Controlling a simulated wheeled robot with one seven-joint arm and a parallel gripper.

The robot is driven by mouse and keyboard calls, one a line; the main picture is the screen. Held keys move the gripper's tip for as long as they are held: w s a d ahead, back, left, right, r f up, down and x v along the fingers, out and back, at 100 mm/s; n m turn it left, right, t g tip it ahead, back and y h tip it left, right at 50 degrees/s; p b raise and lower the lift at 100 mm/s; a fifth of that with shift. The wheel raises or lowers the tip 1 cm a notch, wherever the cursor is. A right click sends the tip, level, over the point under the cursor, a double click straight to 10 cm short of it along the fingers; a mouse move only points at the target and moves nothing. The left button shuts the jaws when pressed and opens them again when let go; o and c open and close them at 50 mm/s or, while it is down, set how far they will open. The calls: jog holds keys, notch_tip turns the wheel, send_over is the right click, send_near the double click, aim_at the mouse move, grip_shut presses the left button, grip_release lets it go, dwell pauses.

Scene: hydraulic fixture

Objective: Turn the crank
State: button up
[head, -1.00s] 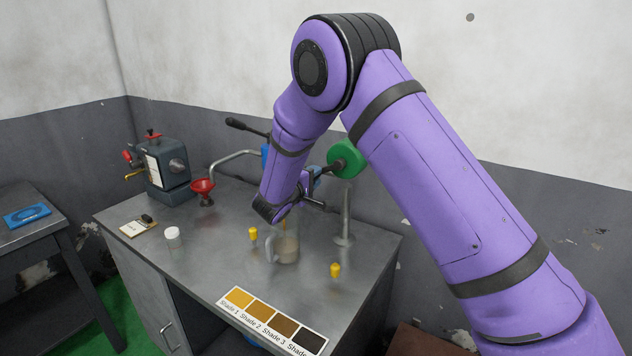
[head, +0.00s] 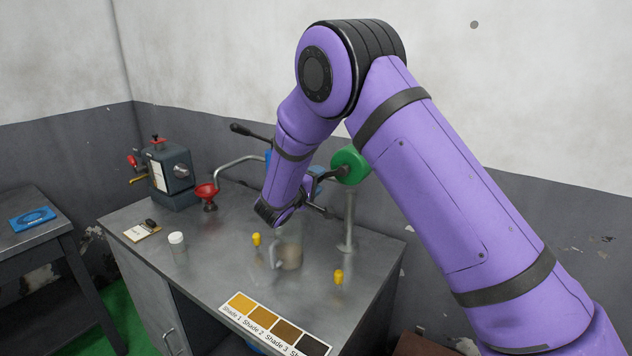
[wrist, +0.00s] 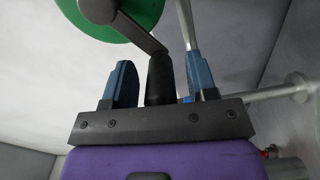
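A green wheel (head: 350,166) with a grey crank arm (wrist: 139,38) stands above the back of the metal bench. The crank ends in a black handle (wrist: 160,80), which the wrist view shows upright between my fingers. My gripper (wrist: 162,72) has two blue fingers, apart, one on each side of the handle. A gap shows on the left of the handle, and a smaller one on the right. In the head view my gripper (head: 312,187) is just left of the wheel, and my arm partly hides it and the handle.
The metal bench (head: 215,265) holds a glass jug (head: 290,255), yellow pegs (head: 339,277), a white-capped jar (head: 177,241), a red funnel (head: 206,191) and a grey machine (head: 170,173). A black-gripped lever (head: 241,129) and a metal post (head: 349,225) stand close to my gripper.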

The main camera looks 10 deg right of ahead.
jog(key=v, duration=1.1)
